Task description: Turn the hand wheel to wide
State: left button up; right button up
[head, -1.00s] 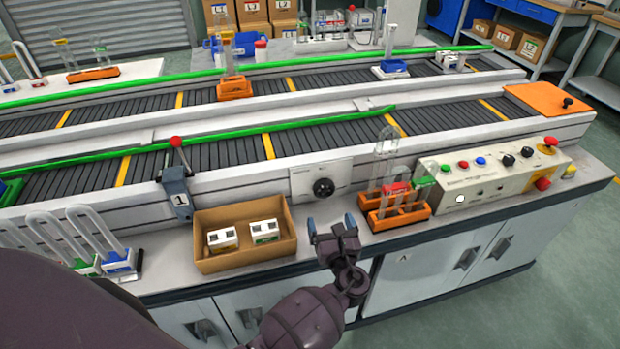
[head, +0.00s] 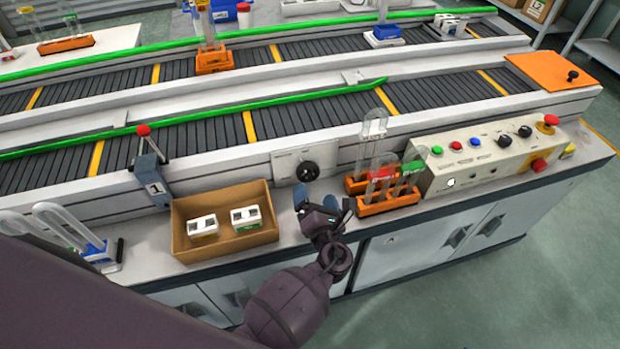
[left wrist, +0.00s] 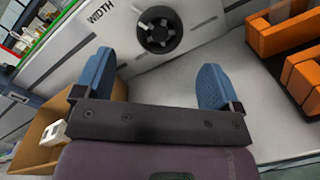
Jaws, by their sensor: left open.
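The hand wheel (head: 307,172) is a black round knob on a white panel (head: 290,163) on the front of the conveyor. In the left wrist view the hand wheel (left wrist: 159,29) sits beside the word WIDTH, just beyond my fingertips. My left gripper (head: 315,197) is open, with its two blue fingers apart and nothing between them. It is in front of and slightly below the hand wheel, not touching it. The left wrist view shows the open left gripper (left wrist: 155,82) facing the wheel. My right gripper does not show.
A cardboard box (head: 190,246) with two small white blocks stands left of my gripper. Orange racks (head: 388,204) with glass tubes stand close on the right, beside a control box (head: 495,158). A lever marked 1 (head: 153,187) stands further left.

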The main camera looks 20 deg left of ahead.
aim_at(309, 176)
pick_arm(q)
jog(key=b+x, duration=0.1)
jog(key=x, duration=0.4)
jog(key=shift+f, duration=0.15)
jog(key=shift+w+a, duration=0.3)
jog(key=shift+w, duration=0.2)
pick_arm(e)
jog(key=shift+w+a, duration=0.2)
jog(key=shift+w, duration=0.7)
pick_arm(q)
jog(key=shift+c, duration=0.4)
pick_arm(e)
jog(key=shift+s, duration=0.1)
pick_arm(q)
jog(key=c, duration=0.8)
jog(key=shift+c, duration=0.2)
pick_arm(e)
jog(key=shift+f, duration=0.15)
